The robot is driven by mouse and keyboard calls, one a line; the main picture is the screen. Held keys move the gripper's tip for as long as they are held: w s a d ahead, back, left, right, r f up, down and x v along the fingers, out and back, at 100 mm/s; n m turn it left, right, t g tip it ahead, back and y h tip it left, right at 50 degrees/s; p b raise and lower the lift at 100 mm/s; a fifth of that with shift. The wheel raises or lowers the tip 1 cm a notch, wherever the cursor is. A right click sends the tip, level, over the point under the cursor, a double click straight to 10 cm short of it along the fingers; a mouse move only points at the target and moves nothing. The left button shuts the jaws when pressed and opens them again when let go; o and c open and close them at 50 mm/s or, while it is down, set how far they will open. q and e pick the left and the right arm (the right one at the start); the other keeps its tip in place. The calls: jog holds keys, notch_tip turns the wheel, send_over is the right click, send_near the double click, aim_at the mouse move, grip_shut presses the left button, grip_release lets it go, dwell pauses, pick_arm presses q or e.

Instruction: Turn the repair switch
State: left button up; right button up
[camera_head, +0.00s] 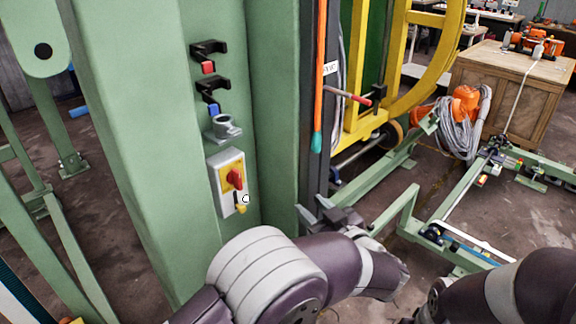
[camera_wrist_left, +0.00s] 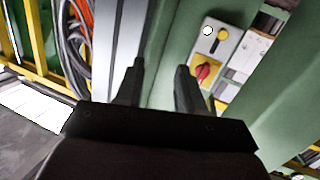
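The repair switch looks to be the red rotary knob (camera_head: 235,178) on a yellow plate, set in a pale box (camera_head: 221,189) on the green column. A second, smaller yellow-and-black control sits at the box's lower end. In the left wrist view the red knob (camera_wrist_left: 204,72) shows right of my fingers, apart from them. My left gripper (camera_wrist_left: 160,75) is open and empty, its two dark fingers spread. In the head view my left gripper (camera_head: 325,212) is right of the box, beside the column's edge. My right gripper is not in view; part of my right arm shows lower right.
Black hooks (camera_head: 209,50) and a grey holder (camera_head: 223,127) project from the green column (camera_head: 160,150) above the box. An orange-and-green rod (camera_head: 318,90) and a red-handled bar (camera_head: 352,97) stand near its right edge. Green floor rails (camera_head: 400,215) lie to the right.

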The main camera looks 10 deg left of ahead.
pick_arm(q)
notch_tip(320, 180, up, 2)
jog(key=s+a+r+n+g+y, duration=0.1)
jog(key=s+a+n+g+y, duration=0.1)
jog(key=a+y, duration=0.1)
jog(key=y, duration=0.2)
send_near(240, 177)
jog(key=x, duration=0.3)
jog(key=shift+g+h, duration=0.3)
jog(key=x, duration=0.4)
jog(key=shift+a+r+p, duration=0.25)
jog(key=shift+a+p, duration=0.05)
jog(key=shift+p, duration=0.05)
jog(key=shift+w+a, duration=0.15)
jog(key=shift+w, duration=0.15)
jog(key=shift+w+a, duration=0.1)
jog(key=shift+w, duration=0.15)
jog(key=shift+s, duration=0.1)
grip_shut()
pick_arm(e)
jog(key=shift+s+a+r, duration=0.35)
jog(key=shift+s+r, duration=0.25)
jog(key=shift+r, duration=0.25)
